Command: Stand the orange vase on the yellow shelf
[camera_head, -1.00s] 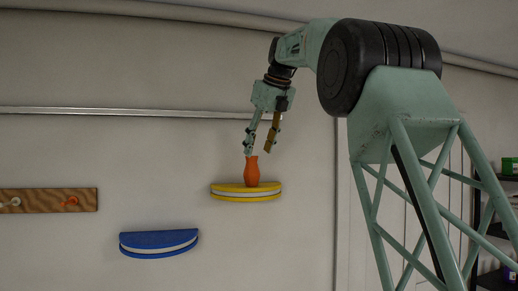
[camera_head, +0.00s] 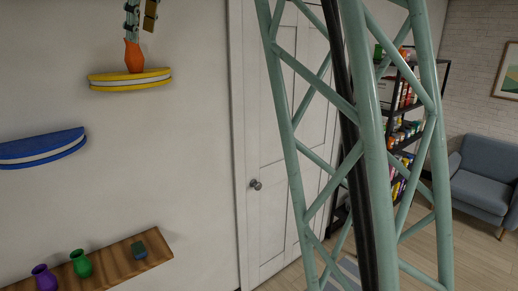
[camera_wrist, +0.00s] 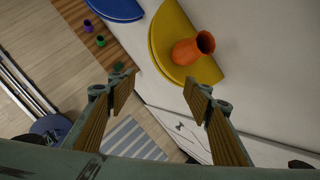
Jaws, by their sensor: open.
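The orange vase (camera_head: 134,57) stands upright on the yellow shelf (camera_head: 130,80), a half-round wall shelf. In the wrist view the orange vase (camera_wrist: 190,50) also rests on the yellow shelf (camera_wrist: 170,38), with its mouth facing the camera. My gripper (camera_head: 140,18) is partly cut off by the top edge of the head view, just above the vase. In the wrist view my gripper (camera_wrist: 158,84) has its two fingers spread wide with nothing between them, and the vase is apart from both.
A blue half-round shelf (camera_head: 42,148) is lower left on the wall. A wooden ledge (camera_head: 105,262) below holds a purple vase (camera_head: 44,277), a green vase (camera_head: 80,263) and a small dark object (camera_head: 139,250). A door (camera_head: 270,150) and a filled rack stand to the right.

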